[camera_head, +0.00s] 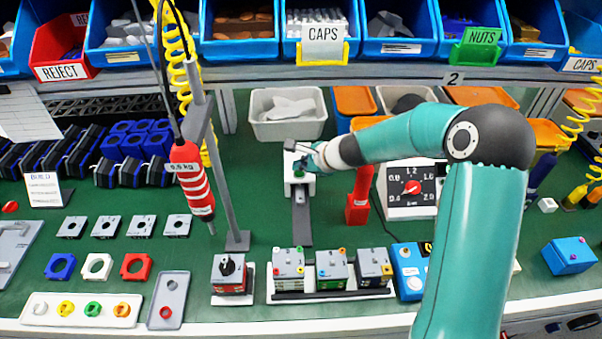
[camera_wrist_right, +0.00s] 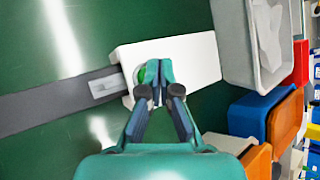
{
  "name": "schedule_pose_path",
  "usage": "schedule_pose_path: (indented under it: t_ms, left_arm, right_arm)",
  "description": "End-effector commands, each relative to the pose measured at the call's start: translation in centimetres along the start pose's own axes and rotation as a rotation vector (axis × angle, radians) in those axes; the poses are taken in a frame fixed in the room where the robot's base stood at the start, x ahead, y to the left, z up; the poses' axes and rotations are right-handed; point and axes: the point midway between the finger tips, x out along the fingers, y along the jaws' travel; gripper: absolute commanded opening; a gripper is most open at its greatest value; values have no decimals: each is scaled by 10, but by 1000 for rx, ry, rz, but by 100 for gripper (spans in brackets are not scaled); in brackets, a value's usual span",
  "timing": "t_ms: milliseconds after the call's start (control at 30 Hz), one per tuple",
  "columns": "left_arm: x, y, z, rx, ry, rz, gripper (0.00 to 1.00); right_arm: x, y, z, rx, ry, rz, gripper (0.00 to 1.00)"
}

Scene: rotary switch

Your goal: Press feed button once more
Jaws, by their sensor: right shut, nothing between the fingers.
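The feed button is green and shows in part in the right wrist view (camera_wrist_right: 141,76), on top of a white feeder box (camera_wrist_right: 197,58). In the head view the white feeder box (camera_head: 301,188) stands at the far middle of the green bench. My right gripper (camera_head: 303,168) is over it there, and it hides most of the button. In the wrist view my right gripper (camera_wrist_right: 160,88) is shut and empty, with its fingertips at the button. I cannot tell whether they touch or press it. A grey chute (camera_head: 302,222) runs from the box towards the front. My left gripper is not in view.
A light grey bin (camera_head: 287,128) stands just behind the feeder. A red post (camera_head: 359,198) and a dial box (camera_head: 410,190) stand to its right. A red hanging screwdriver (camera_head: 192,180) and its grey stand (camera_head: 224,165) are to its left. Switch assemblies (camera_head: 331,270) sit in front.

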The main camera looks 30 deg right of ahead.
Motion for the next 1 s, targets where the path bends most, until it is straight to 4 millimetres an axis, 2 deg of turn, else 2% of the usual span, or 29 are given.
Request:
schedule_pose_path:
  t_ms: [1000]
  left_arm:
    - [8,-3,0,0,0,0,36]
  right_arm:
    - [6,4,-5,1,0,-1,0]
